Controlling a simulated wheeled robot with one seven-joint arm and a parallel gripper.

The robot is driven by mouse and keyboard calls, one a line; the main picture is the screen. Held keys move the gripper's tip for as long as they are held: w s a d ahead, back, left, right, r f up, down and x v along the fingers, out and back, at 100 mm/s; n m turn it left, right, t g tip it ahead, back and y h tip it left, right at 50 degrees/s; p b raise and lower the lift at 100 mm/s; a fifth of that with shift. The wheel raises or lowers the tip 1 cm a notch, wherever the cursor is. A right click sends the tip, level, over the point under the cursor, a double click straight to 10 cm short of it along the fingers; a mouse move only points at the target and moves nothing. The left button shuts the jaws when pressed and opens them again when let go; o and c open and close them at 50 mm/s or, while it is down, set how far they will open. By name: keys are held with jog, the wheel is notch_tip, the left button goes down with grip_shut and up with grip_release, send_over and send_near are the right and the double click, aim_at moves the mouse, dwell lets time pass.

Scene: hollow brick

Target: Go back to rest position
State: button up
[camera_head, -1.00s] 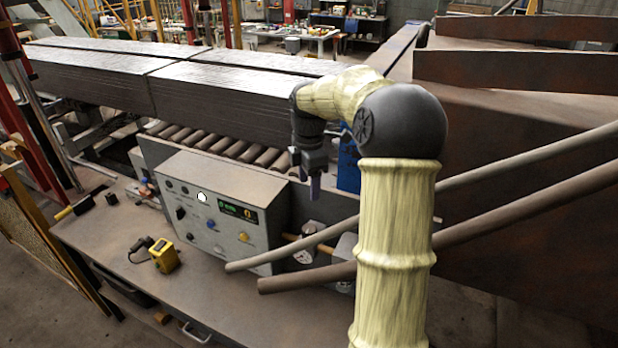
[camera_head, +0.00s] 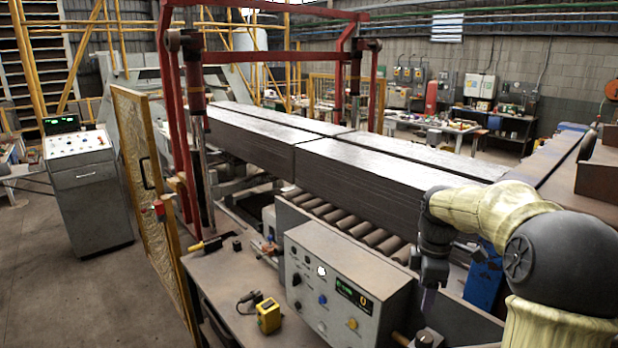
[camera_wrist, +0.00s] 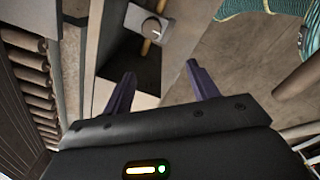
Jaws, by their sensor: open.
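My gripper (camera_head: 428,297) hangs pointing down at the lower right of the head view, in front of the roller conveyor and to the right of the grey control box (camera_head: 338,290). In the wrist view, my gripper (camera_wrist: 158,88) shows two purple fingers spread apart with nothing between them.
A yellow device (camera_head: 268,315) sits on the workbench (camera_head: 215,285). Long dark stacks (camera_head: 370,180) lie beyond the rollers (camera_head: 330,222). A red frame (camera_head: 170,100), a mesh gate (camera_head: 145,170) and a control console (camera_head: 90,200) stand left. Open floor (camera_head: 60,290) lies front left.

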jog(key=s+a+f+m+t+b, duration=0.1)
jog(key=s+a+f+m, duration=0.5)
jog(key=s, duration=0.3)
jog(key=s+a+f+m+t+b, duration=0.1)
jog(key=s+a+f+m, duration=0.5)
jog(key=s+f+m, duration=0.1)
jog(key=shift+s+a+m+b, duration=0.15)
jog(key=shift+s+m+b, duration=0.2)
jog(key=shift+s+m, duration=0.6)
jog(key=shift+w, duration=0.1)
dwell(0.5)
